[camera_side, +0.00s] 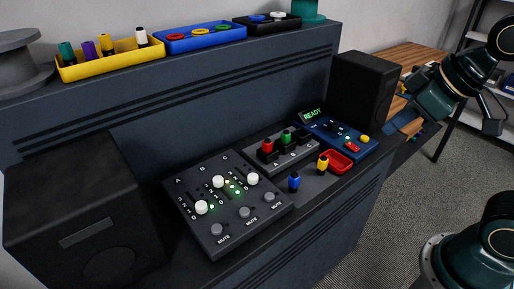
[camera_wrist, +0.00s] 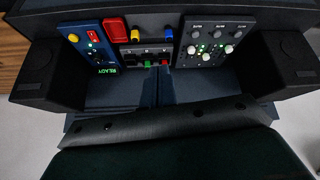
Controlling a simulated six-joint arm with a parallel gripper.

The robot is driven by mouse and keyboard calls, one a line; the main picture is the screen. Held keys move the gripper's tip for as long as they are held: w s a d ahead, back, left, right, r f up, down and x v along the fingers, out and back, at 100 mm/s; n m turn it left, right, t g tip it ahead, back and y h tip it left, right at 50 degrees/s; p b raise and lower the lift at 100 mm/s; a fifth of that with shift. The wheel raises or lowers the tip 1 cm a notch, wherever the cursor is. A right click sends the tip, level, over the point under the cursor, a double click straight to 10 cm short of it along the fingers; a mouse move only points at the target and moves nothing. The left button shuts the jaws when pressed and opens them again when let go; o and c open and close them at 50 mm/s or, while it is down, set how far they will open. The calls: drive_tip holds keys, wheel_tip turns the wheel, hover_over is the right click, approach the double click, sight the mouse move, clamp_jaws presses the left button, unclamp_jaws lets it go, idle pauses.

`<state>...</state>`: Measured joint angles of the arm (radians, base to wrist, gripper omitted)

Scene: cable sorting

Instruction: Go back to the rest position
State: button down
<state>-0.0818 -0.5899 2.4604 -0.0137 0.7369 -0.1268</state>
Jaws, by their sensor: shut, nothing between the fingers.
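My gripper (camera_side: 404,120) is at the right of the side view, up in the air beside the right-hand black speaker and in front of the wooden table. It is shut and I see nothing held in it. It is well clear of the console. A blue plug (camera_side: 294,182) and a yellow plug (camera_side: 322,163) stand upright on the console top. A red plug (camera_side: 267,147) and a green plug (camera_side: 286,136) stand in the grey socket block (camera_side: 301,154). The wrist view shows these plugs upside down and far off, above a large dark part of mine.
A mixer panel (camera_side: 222,238) with white knobs sits left of the plugs. A red tray (camera_side: 337,160) and a blue panel (camera_side: 362,146) with a READY display (camera_side: 312,114) lie right. Black speakers (camera_side: 362,88) (camera_side: 75,215) flank the console. Bins (camera_side: 110,66) line the upper shelf.

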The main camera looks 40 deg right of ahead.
drive_tip(key=s+m, duration=0.1)
drive_tip(key=s+d, duration=0.1)
drive_tip(key=s, duration=0.1)
drive_tip(key=s+d+m, duration=0.1)
drive_tip(key=s, duration=0.1)
drive_tip(key=shift+d+m+g+h, duration=0.1)
drive_tip(key=shift+m+g+h, duration=0.2)
